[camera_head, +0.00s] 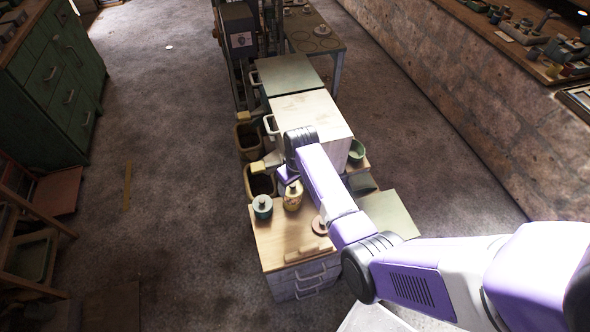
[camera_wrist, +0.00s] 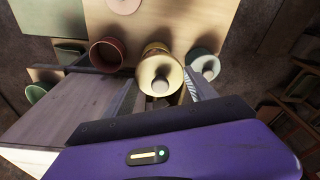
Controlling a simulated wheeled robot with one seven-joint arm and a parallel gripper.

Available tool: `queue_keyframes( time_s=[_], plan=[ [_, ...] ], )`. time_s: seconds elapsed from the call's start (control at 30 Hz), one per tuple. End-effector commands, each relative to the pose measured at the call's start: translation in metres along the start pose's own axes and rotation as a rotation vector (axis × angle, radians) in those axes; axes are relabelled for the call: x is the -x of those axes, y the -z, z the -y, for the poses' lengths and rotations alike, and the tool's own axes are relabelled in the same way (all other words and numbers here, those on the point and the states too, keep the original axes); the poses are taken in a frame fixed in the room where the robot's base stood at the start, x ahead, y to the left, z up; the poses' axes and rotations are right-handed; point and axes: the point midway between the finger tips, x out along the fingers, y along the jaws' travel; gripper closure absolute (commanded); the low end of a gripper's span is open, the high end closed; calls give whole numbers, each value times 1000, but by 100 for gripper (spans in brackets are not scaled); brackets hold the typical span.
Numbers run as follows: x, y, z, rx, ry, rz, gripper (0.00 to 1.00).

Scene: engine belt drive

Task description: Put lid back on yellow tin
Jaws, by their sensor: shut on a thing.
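The yellow tin (camera_head: 292,201) stands upright on the wooden top of a small drawer cabinet. It also shows in the wrist view (camera_wrist: 155,48), partly covered by a round yellow lid (camera_wrist: 160,70) with a pale knob. My gripper (camera_wrist: 160,92) is shut on this lid, with a finger on each side of the knob. I cannot tell whether the lid touches the tin's rim.
A green tin (camera_head: 262,207) with a knob stands close to the yellow tin, also in the wrist view (camera_wrist: 203,65). A reddish open pot (camera_wrist: 107,53) stands on its other side. A pinkish disc (camera_head: 321,226) lies on the wooden top (camera_head: 283,241). A pale cabinet (camera_head: 308,112) stands behind.

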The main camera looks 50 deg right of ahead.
Motion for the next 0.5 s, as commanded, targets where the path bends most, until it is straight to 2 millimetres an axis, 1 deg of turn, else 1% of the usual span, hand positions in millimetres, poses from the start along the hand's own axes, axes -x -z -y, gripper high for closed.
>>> queue_keyframes(
  time_s=[0.07,0.23,0.37,0.5],
  plan=[
    [-7,4,2,19,4,0,72],
    [-9,12,0,43,7,-2,72],
    [-13,12,0,47,8,-1,72],
    [-21,10,0,46,8,-1,72]
  ],
)
